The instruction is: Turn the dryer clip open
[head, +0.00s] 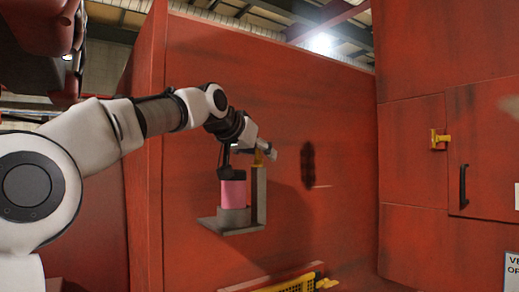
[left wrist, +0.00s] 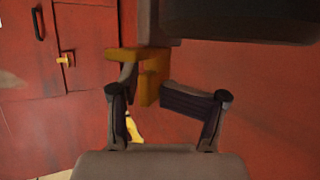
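The dryer clip (left wrist: 150,88) is a yellow piece on the upper part of a grey bracket fixed to the red wall. In the head view the clip (head: 258,157) is small and partly covered by my left gripper (head: 262,150). A pink cylinder (head: 233,193) with a grey base stands on the bracket shelf (head: 232,224). In the left wrist view the pads of my left gripper (left wrist: 149,88) lie on both sides of the clip's yellow lever and appear to touch it. My right gripper is not in view.
At right is a red door with a black handle (head: 463,186) and a yellow latch (head: 439,139). A dark oval shadow lies on the wall right of the clip. The space between bracket and door is clear.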

